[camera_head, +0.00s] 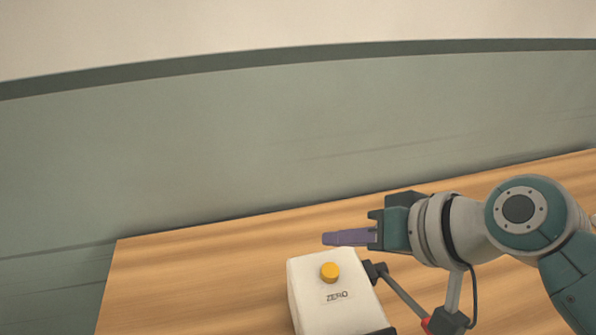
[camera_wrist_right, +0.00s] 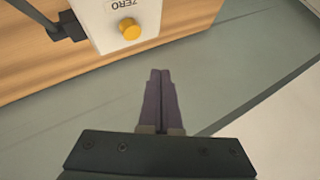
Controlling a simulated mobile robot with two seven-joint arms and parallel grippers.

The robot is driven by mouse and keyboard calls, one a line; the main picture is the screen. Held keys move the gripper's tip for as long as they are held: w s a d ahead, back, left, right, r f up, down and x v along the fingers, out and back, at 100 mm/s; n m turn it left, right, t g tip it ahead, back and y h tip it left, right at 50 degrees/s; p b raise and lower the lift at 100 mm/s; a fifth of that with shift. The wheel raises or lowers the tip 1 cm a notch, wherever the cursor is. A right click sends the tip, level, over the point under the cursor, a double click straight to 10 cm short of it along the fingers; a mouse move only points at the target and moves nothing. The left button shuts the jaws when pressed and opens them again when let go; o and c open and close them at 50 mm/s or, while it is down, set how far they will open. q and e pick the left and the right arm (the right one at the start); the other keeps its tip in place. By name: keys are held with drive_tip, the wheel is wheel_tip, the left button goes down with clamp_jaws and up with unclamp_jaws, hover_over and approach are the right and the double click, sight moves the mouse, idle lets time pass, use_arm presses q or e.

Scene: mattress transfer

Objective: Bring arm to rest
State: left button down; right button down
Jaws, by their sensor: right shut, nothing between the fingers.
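My right gripper (camera_head: 345,238) comes in from the right in the head view, its purple fingers pointing left. It is just behind and above a white box (camera_head: 345,300) with a yellow button (camera_head: 330,272) and the word ZERO. In the right wrist view the two fingers (camera_wrist_right: 161,100) lie together with nothing between them. The yellow button (camera_wrist_right: 129,28) is beyond the fingertips, towards the upper left, and apart from them. My left gripper is in neither view.
The box stands on a wooden table (camera_head: 180,280) whose left side is bare. A thin grey rod (camera_head: 402,293) with dark joints runs beside the box below my right arm. A grey-green wall (camera_head: 200,150) is behind the table.

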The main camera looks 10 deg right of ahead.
idle(0.6)
drive_tip(key=s+d+n+g+h, duration=0.1)
drive_tip(key=s, duration=0.2)
drive_tip(key=s+d+n+h, duration=0.1)
drive_tip(key=s, duration=0.3)
drive_tip(key=s+d+r+g, duration=0.1)
drive_tip(key=s, duration=0.3)
drive_tip(key=shift+s+n+g+h, duration=0.1)
drive_tip(key=shift+n+g+h, duration=0.2)
drive_tip(key=shift+n+h, duration=0.1)
drive_tip(key=s+d+r+g+h+p, duration=0.1)
drive_tip(key=s+d+r+h+p, duration=0.2)
drive_tip(key=s+r, duration=0.4)
wheel_tip(320, 180, up, 27)
drive_tip(key=s+p, duration=0.1)
drive_tip(key=p, duration=2.5)
drive_tip(key=shift+d+f+n, duration=0.2)
drive_tip(key=shift+n, duration=0.1)
